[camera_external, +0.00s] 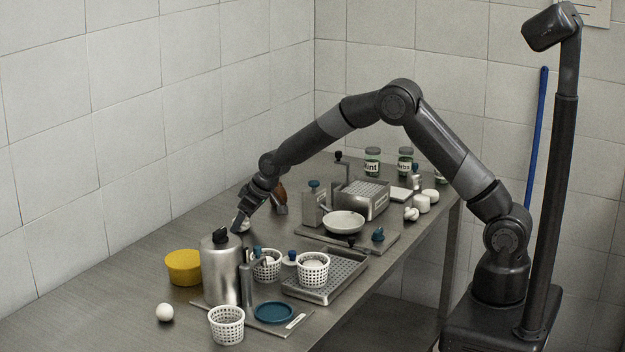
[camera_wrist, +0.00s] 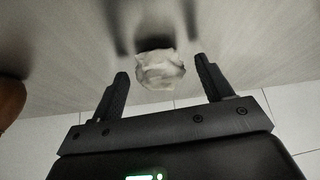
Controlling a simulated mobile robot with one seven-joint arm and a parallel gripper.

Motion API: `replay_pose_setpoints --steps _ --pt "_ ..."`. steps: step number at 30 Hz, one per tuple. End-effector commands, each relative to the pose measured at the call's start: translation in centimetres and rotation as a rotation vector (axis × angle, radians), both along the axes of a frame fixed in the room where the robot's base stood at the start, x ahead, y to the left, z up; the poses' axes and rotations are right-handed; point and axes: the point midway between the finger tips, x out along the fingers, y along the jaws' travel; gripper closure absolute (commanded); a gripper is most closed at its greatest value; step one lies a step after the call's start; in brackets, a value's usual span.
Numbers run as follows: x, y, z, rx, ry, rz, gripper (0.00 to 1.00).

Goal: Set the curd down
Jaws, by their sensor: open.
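The curd is a white, uneven lump that shows in the wrist view (camera_wrist: 160,68), just beyond and between my fingertips. A gap shows between it and each finger. In the external view, a small pale part of the curd (camera_external: 241,224) shows at the table behind the steel canister, partly hidden by my gripper (camera_external: 240,218). My gripper points down low over the table; in the wrist view its two fingers (camera_wrist: 162,85) are spread apart and hold nothing. The curd appears to rest on the steel table (camera_external: 120,325).
A steel canister (camera_external: 220,272) and a yellow tub (camera_external: 184,267) stand close in front of my gripper. A brown object (camera_external: 279,196) stands just behind it. White perforated baskets (camera_external: 227,325), a perforated tray (camera_external: 340,275) and an egg (camera_external: 165,312) are nearer the front.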

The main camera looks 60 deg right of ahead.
Motion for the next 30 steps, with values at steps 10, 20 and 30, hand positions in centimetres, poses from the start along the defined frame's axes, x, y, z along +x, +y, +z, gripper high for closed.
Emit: replay_pose_setpoints --steps 10,20,30 --pt "-1.6 -0.3 3.2 0.0 -0.002 0.0 0.28" --pt "-4.6 -0.9 8.6 0.001 -0.002 -0.001 0.28" --pt "-5.9 -1.2 10.7 0.0 0.001 0.0 0.28"
